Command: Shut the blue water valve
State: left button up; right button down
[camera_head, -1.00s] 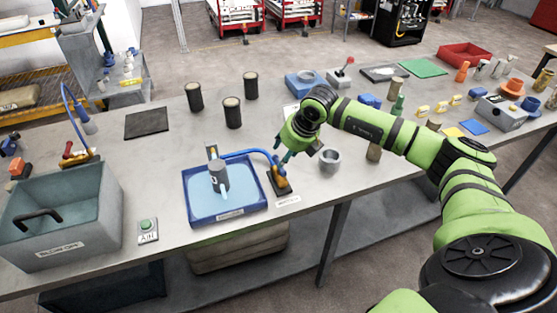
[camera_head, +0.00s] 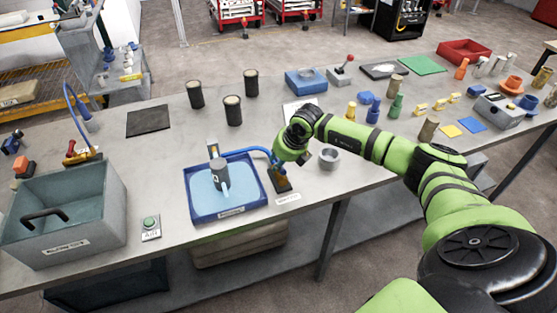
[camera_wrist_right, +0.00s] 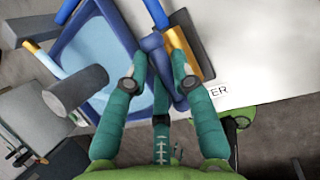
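The water valve is a brass-coloured body (camera_head: 281,183) on a dark base beside the blue water tray (camera_head: 226,212), with a blue hose running to the tray. In the right wrist view its blue lever (camera_wrist_right: 152,42) lies between the teal fingers of my right gripper (camera_wrist_right: 158,62), with the brass body (camera_wrist_right: 188,45) to the right. The fingers are apart, on either side of the lever; I cannot tell if they touch it. In the head view my right gripper (camera_head: 284,163) is over the valve and hides its upper part. My left gripper is not in view.
A grey spout (camera_head: 220,174) stands in the tray. A white label (camera_head: 288,199) lies in front of the valve, and a metal cup (camera_head: 329,158) stands to its right. Dark cylinders (camera_head: 232,110) stand behind. A grey bin (camera_head: 62,210) and green button (camera_head: 150,223) are left.

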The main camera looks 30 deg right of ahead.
jog(key=shift+f+m, duration=0.1)
jog(key=shift+m, duration=0.2)
jog(key=m+h+b, duration=0.1)
jog(key=m+b, duration=0.1)
jog(key=m, duration=0.1)
jog(key=shift+f+m+h, duration=0.15)
jog(key=shift+m+h, duration=0.15)
jog(key=shift+h, duration=0.1)
jog(key=m+h+b, duration=0.1)
jog(key=m+b, duration=0.1)
jog(key=m+h+b, duration=0.1)
jog(key=m+b, duration=0.2)
jog(key=shift+m+g, duration=0.3)
jog(key=shift+g, duration=0.1)
jog(key=m+g+h+b, duration=0.1)
jog(key=m+b, duration=0.2)
jog(key=m, duration=0.1)
jog(key=shift+b, duration=0.35)
jog(key=shift+d+m+g+h+b, duration=0.1)
jog(key=shift+m+g+h+b, duration=0.15)
jog(key=shift+m+g+b, duration=0.55)
jog(key=shift+d+m+g+h+b, duration=0.1)
jog(key=shift+m+g+h+b, duration=0.2)
jog(key=shift+m, duration=0.9)
jog(key=c, duration=1.1)
grip_release()
jog(key=shift+o, duration=0.2)
jog(key=shift+r, duration=0.2)
jog(key=shift+s, duration=0.1)
